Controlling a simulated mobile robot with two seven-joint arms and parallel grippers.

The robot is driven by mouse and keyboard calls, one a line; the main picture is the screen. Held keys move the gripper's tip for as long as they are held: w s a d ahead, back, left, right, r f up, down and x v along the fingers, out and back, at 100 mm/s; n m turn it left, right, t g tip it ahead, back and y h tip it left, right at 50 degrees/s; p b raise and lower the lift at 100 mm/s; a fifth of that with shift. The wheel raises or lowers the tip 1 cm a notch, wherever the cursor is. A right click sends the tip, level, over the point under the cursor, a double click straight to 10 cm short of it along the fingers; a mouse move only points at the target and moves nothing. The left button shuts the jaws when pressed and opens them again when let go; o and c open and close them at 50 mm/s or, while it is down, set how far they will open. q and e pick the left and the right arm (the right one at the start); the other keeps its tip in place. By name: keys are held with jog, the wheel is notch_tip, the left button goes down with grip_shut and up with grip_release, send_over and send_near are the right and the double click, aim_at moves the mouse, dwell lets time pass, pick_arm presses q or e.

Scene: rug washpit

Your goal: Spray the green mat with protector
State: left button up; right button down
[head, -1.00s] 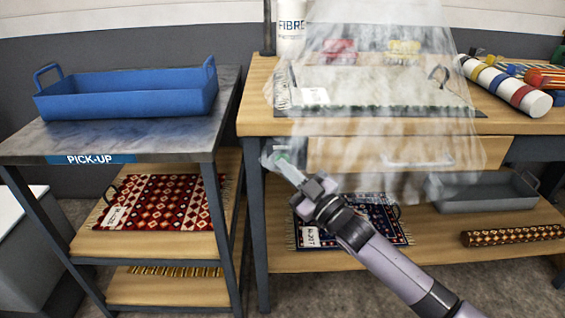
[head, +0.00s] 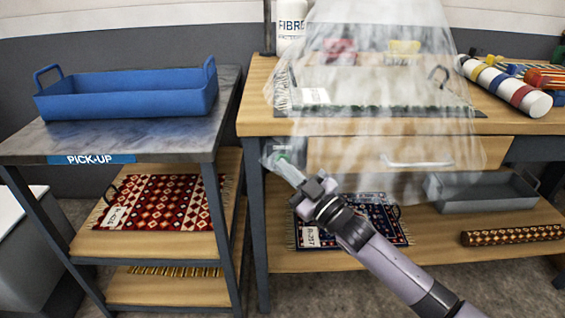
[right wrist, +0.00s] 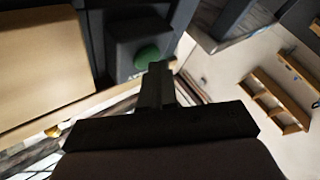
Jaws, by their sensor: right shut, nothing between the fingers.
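A translucent plastic sheet (head: 365,120) hangs over the wooden bench and blurs what lies behind it. Through it I see a pale mat (head: 365,88) with a dark border, a fringe and a white tag; I cannot tell its colour as green. A white container lettered FIBRE (head: 291,28) stands behind it; I cannot tell whether it is the protector. My right gripper (head: 281,163) is shut and empty by the bench's left front corner. Close to its tips is a small green round thing, also in the right wrist view (right wrist: 147,57) on a dark box. My left gripper is out of view.
A blue tray (head: 125,98) sits on the PICK-UP stand (head: 35,142), with a red patterned rug (head: 165,203) below. Under the bench are a dark blue rug (head: 385,222), a grey tray (head: 490,200) and a rolled rug (head: 513,236). Striped rolls (head: 505,84) lie at right.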

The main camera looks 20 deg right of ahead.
jog(key=shift+s+a+p, duration=0.25)
jog(key=shift+s+p, duration=0.45)
jog(key=shift+s, duration=0.2)
jog(key=s+p, duration=0.1)
jog(key=s, duration=0.1)
jog(key=s+a+p, duration=0.1)
jog(key=s+p, duration=0.1)
jog(key=shift+s+a, duration=0.2)
jog(key=shift+s, duration=0.2)
jog(key=shift+f, duration=0.1)
